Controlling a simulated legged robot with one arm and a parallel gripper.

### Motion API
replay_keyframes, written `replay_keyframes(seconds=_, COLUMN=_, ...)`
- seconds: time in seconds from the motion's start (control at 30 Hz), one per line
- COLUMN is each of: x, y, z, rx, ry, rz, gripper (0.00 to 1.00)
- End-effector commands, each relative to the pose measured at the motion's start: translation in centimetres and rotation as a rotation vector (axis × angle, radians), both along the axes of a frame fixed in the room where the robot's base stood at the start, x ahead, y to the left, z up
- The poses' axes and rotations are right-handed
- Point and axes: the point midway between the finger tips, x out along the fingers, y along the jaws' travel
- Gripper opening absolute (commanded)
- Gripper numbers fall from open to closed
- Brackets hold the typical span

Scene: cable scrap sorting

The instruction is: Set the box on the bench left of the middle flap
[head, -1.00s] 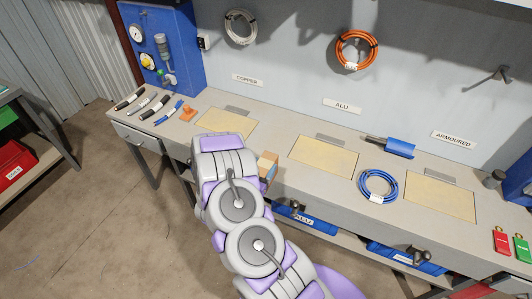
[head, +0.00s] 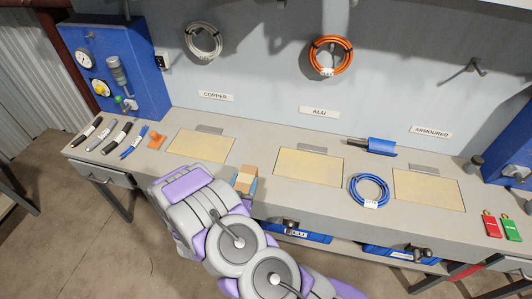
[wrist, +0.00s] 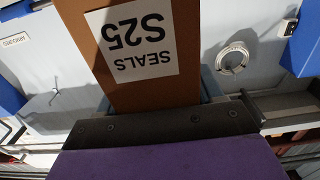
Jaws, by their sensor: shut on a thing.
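The box (head: 244,178) is brown cardboard. In the head view it shows just beyond my arm, left of the middle flap (head: 308,167), the tan panel under the ALU sign. In the wrist view the box (wrist: 142,50) fills the upper middle, with a white label reading SEALS S25 upside down. My gripper (wrist: 165,122) is shut on the box. In the head view my arm hides most of the gripper and the box's lower part. I cannot tell whether the box touches the bench (head: 262,150).
The copper flap (head: 200,146) lies left of the box and the armoured flap (head: 428,190) far right. A blue cable coil (head: 369,190) lies between the middle and armoured flaps. Several cable pieces (head: 115,137) and an orange block (head: 156,140) lie at the left end.

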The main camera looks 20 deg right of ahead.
Motion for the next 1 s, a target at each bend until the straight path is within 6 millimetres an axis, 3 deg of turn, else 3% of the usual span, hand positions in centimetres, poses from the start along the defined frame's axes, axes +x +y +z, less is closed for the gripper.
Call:
replay_keyframes(seconds=0.17, x=2.5, y=0.2, z=-0.2, rx=0.001, ry=-0.005, rz=0.006, gripper=0.17)
replay_keyframes(seconds=0.6, x=12.7, y=0.6, z=-1.2, rx=0.002, ry=-0.006, rz=0.005, gripper=0.17)
replay_keyframes(seconds=0.73, x=14.5, y=0.6, z=-1.3, rx=0.0, ry=-0.006, rz=0.005, gripper=0.17)
replay_keyframes(seconds=1.0, x=15.8, y=0.6, z=-1.5, rx=0.0, ry=-0.001, rz=0.006, gripper=0.17)
